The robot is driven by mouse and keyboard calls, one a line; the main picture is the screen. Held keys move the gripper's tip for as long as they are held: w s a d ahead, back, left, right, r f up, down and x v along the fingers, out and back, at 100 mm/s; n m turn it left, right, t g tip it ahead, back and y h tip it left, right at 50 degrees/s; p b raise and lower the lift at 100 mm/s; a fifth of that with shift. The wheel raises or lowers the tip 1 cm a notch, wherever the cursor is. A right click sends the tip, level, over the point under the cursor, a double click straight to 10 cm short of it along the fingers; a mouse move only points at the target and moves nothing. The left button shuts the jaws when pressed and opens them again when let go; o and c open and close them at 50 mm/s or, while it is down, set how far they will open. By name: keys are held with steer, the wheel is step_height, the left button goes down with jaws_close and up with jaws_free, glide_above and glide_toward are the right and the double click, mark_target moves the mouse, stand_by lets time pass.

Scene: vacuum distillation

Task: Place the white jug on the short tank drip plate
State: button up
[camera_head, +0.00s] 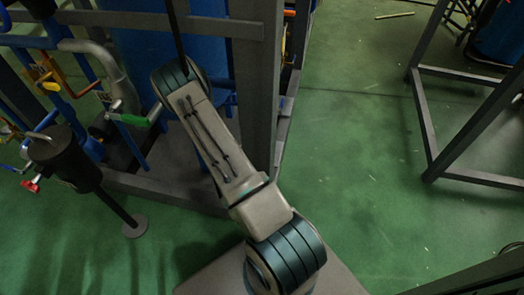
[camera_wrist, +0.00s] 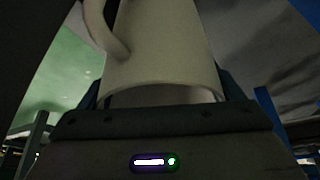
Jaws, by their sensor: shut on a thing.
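In the wrist view the white jug (camera_wrist: 162,48) fills the upper middle, with its handle (camera_wrist: 98,28) on the left and a curved rim edge facing the camera. My gripper (camera_wrist: 160,98) is shut on the jug, with dark fingers on both sides of it. In the head view my arm reaches up and left toward the frame; my gripper and the jug do not show there. I cannot make out the short tank drip plate in either view.
A blue tank (camera_head: 172,45) stands behind a grey steel post (camera_head: 256,80). Pipes and coloured valve handles (camera_head: 45,75) crowd the left, with a dark cylinder (camera_head: 62,158) on a stand. Green floor (camera_head: 375,170) is open at right, beside another steel frame (camera_head: 425,120).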

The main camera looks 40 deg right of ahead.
steer(key=w+d+b, duration=0.2)
steer(key=d, duration=0.6)
steer(key=w+d+f+b, duration=0.1)
steer(key=w+d+b, duration=0.2)
steer(key=d, duration=0.6)
steer(key=shift+w+d+f, duration=0.25)
steer(key=shift+w+f, duration=0.05)
steer(key=shift+f, duration=0.1)
